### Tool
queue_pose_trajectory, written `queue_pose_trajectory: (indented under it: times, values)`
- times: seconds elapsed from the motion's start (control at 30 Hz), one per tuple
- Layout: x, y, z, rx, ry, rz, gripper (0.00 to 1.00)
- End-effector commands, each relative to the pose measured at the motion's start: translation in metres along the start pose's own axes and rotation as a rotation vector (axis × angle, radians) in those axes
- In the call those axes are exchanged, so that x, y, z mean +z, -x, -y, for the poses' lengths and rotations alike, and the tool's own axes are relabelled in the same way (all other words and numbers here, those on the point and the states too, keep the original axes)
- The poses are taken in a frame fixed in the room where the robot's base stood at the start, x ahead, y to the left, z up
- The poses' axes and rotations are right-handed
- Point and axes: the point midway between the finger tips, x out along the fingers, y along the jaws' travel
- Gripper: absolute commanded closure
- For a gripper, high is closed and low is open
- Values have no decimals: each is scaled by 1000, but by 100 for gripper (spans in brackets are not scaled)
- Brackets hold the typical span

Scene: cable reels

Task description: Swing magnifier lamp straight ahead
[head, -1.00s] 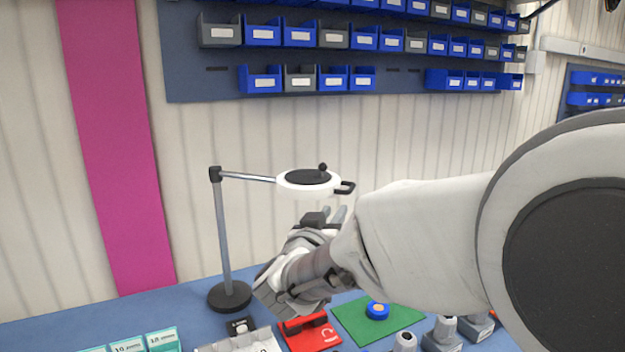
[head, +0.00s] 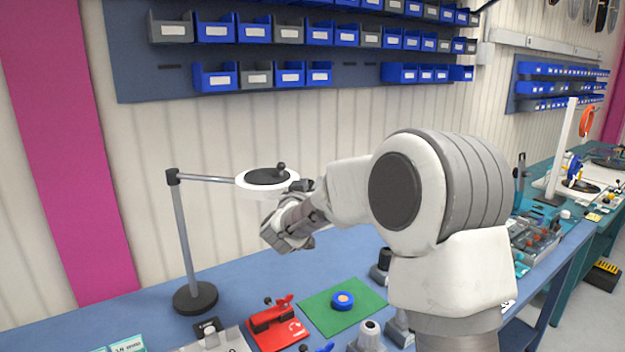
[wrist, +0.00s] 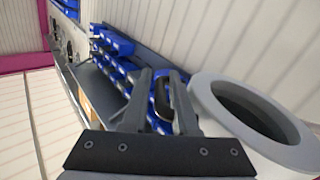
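The magnifier lamp has a round black base (head: 195,298) on the blue bench, a grey upright pole and a thin arm reaching right. Its white ring-shaped head (head: 243,184) carries a black knob (head: 281,167) on top. In the wrist view the head (wrist: 205,95) is a large ring at the right, and its dark handle (wrist: 163,100) lies between my fingers. My gripper (head: 308,188) is at the right side of the lamp head. In the wrist view my gripper (wrist: 165,92) looks open, its fingers apart on either side of the handle. Firm contact is not visible.
Below the lamp lie a red tool tray (head: 277,330) and a green mat (head: 322,318) with a blue round piece (head: 342,300). Grey stands (head: 368,336) are near my arm. Blue bins (head: 215,78) hang on the wall behind. Air left of the lamp pole is clear.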

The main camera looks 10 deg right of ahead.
Motion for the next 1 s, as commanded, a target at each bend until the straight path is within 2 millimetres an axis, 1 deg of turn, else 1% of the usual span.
queue_pose_trajectory:
  times: [0.03,0.17,0.47,0.57,0.6,0.63,1.0]
  values:
    - [0,-6,0,1,-1,1,73]
    - [0,-13,0,0,0,0,73]
    - [0,-15,0,0,0,0,73]
    - [0,-14,0,0,0,0,89]
    - [0,-14,0,0,0,0,96]
    - [0,-14,0,0,0,0,100]
    - [0,-14,0,0,0,0,100]
